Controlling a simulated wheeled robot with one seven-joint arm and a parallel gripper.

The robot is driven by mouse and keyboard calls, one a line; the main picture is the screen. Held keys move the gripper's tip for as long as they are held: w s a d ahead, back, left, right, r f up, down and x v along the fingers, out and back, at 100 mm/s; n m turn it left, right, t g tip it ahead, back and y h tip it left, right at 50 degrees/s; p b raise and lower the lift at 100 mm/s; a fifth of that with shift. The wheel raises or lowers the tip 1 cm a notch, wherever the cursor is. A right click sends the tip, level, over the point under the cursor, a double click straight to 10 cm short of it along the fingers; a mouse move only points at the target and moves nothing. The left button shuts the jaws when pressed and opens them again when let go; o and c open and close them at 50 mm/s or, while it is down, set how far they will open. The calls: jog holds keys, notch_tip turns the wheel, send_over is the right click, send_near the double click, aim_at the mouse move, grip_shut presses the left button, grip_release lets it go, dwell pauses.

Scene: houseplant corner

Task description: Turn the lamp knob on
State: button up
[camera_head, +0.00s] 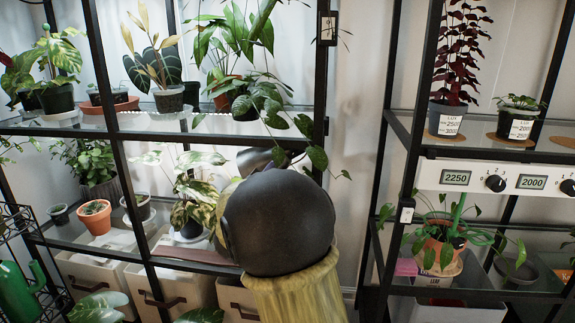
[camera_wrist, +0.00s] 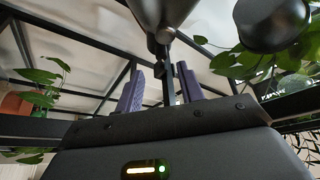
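In the wrist view, my gripper (camera_wrist: 160,84) points up with its two purple fingers apart. A thin dark upright shows in the gap between them; I cannot tell whether it touches either finger. A dark, cone-like shape (camera_wrist: 165,12) hangs just above the fingers. In the head view, a white panel (camera_head: 425,175) on the right shelf has two displays, reading 2250 and 2000. A black knob (camera_head: 495,183) sits between the displays, and another knob (camera_head: 568,187) is at the right edge. I cannot tell which is the lamp knob.
A large dark rounded body (camera_head: 278,222) on a yellowish column hides part of the left shelf. Potted plants (camera_head: 60,98) crowd that shelf. A plant in a terracotta pot (camera_head: 443,243) stands below the panel. Leaves (camera_wrist: 290,55) reach in at the wrist view's right.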

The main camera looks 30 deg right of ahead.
aim_at(291, 156)
jog(key=b+x, duration=0.1)
jog(key=x, duration=0.3)
jog(key=shift+w+f, duration=0.1)
jog(key=shift+w+d+r, duration=0.25)
jog(key=shift+w+d, duration=0.15)
